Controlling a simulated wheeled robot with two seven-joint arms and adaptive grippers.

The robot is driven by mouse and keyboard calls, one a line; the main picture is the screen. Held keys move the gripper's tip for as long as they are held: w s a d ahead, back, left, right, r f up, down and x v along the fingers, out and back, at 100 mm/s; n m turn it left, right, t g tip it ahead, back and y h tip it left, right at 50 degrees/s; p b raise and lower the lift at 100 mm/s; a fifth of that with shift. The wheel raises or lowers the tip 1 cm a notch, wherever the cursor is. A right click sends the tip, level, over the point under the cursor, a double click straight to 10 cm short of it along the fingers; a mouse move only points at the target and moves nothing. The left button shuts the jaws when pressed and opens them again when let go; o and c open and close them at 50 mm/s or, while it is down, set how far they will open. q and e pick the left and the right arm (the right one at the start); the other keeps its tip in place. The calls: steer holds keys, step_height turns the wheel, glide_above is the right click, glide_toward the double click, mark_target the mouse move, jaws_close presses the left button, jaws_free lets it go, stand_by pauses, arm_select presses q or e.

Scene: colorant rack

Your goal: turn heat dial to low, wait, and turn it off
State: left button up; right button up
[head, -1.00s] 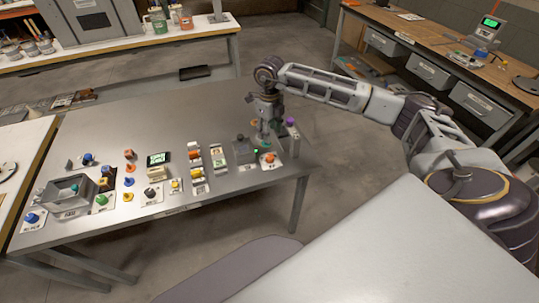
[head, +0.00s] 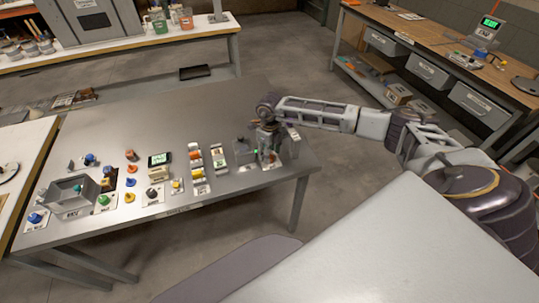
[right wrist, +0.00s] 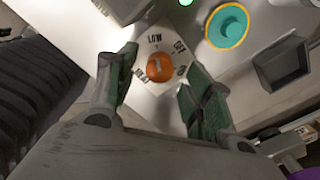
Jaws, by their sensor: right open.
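The heat dial (right wrist: 160,67) is a round orange knob on a white plate marked LOW at the top and other labels around it, in the right wrist view. A pale mark on the knob runs roughly toward LOW; its exact setting is hard to tell. My right gripper (right wrist: 158,82) is open, its two green-padded fingers on either side of the dial in that view. I cannot tell whether they touch it. In the head view the right gripper (head: 267,152) is low over the table's right end and mostly hides the dial. My left gripper is not in view.
A teal button with a yellow ring (right wrist: 228,26) lies beside the dial plate. The grey metal table (head: 130,125) holds a grey bin (head: 67,192), several colored knobs and a small display (head: 159,159) to the left. The table's back is clear.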

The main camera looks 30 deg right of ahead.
steer(key=shift+f, duration=1.05)
steer(key=c, duration=1)
steer(key=shift+m, duration=0.4)
steer(key=m, duration=0.5)
steer(key=shift+m, duration=3)
steer(key=shift+w, duration=0.1)
